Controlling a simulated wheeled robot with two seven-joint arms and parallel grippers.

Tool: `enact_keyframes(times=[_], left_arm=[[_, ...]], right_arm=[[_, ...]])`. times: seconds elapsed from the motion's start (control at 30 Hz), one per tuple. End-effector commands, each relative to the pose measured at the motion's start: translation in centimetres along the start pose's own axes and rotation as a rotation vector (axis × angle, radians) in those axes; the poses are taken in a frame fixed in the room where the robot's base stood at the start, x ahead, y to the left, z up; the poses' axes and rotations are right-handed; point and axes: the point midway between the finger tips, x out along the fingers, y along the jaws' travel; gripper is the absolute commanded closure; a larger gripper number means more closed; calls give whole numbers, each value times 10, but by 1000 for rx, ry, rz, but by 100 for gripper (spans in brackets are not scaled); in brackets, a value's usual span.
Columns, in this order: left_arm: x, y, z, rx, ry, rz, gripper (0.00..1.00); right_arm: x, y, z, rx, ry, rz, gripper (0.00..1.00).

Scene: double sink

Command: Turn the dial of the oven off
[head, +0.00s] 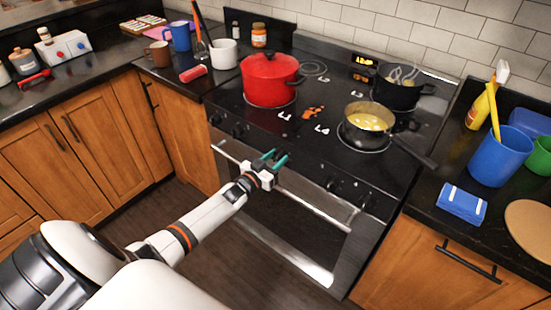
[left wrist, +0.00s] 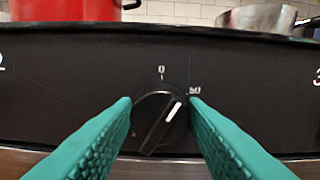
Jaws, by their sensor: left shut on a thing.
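The oven dial (left wrist: 150,118) is a round black knob on the dark front panel, seen in the left wrist view. Its white mark points up and to the right, towards the printed 50 and away from the 0 straight above. My left gripper (left wrist: 160,108) has its teal fingers on both sides of the dial, shut on it. In the head view the left gripper (head: 270,158) is at the middle of the oven (head: 330,215) front, above the handle, and hides the dial. My right gripper is not in view.
Other black knobs (head: 333,184) line the panel. A red pot (head: 268,80), a pan of yellow food (head: 368,124) with its handle jutting towards the front right, and a dark steaming pot (head: 398,90) stand on the cooktop. The floor before the oven is clear.

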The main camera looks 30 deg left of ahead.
Motion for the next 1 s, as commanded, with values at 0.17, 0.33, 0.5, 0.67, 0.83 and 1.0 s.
enact_keyframes(times=[0.17, 0.33, 0.5, 0.67, 0.83, 1.0], left_arm=[[0, 1, -2, -156, 3, 0, 84], [0, 1, -2, -287, 3, 1, 84], [0, 1, -2, -385, 4, 1, 84], [0, 1, -2, -447, 3, 1, 84], [0, 1, -2, -479, 3, 1, 84], [0, 1, -2, -490, 3, 1, 84]], right_arm=[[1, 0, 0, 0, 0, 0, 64], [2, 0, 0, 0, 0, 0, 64], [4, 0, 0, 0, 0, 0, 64], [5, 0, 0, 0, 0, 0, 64], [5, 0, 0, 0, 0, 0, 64], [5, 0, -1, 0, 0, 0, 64]])
